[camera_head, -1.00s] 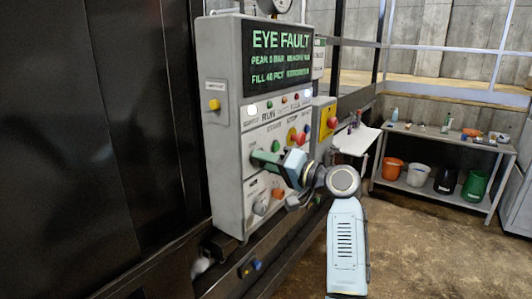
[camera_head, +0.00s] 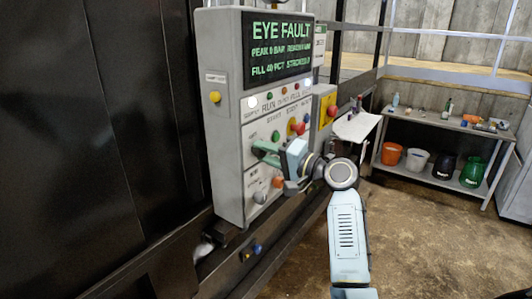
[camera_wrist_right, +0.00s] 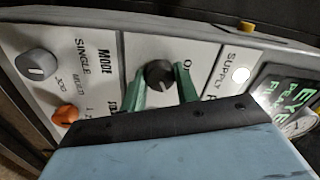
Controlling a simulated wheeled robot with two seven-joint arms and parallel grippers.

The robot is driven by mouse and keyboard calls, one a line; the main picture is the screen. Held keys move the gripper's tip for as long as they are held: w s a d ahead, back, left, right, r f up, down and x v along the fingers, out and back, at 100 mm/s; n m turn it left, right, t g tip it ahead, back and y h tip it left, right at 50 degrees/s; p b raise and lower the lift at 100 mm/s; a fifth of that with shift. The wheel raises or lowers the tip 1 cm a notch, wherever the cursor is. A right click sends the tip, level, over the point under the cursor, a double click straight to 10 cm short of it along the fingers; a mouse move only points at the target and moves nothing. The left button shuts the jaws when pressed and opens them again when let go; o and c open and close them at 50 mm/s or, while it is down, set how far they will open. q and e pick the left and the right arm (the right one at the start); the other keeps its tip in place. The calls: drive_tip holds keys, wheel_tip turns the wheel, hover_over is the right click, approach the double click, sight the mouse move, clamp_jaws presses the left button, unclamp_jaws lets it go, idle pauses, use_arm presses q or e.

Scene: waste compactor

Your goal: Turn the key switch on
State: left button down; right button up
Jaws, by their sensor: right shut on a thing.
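The key switch (camera_wrist_right: 158,74) is a round dark knob on the light control panel, with lettering ending in "O" beside it. My right gripper (camera_head: 262,151) reaches the panel front from the right in the head view. In the right wrist view its two green fingers stand on either side of the knob, shut on it. The control cabinet (camera_head: 225,140) shows a green-lettered screen (camera_head: 281,50) reading "EYE FAULT". A white lamp (camera_wrist_right: 243,53) is lit by the "SUPPLY" label. My left gripper is not in view.
A grey knob (camera_wrist_right: 37,64) and an orange button (camera_wrist_right: 65,115) sit close by on the panel. A yellow box with a red button (camera_head: 331,111) stands right of the cabinet. A shelf with buckets (camera_head: 391,153) is at the back right. Open floor lies between.

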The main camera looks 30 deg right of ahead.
drive_tip(key=o, duration=1)
drive_tip(key=shift+c, duration=0.2)
drive_tip(key=shift+s, duration=0.1)
drive_tip(key=b+v, duration=0.3)
drive_tip(key=v, duration=1)
drive_tip(key=shift+b, duration=0.3)
drive_tip(key=shift+s+d, duration=0.1)
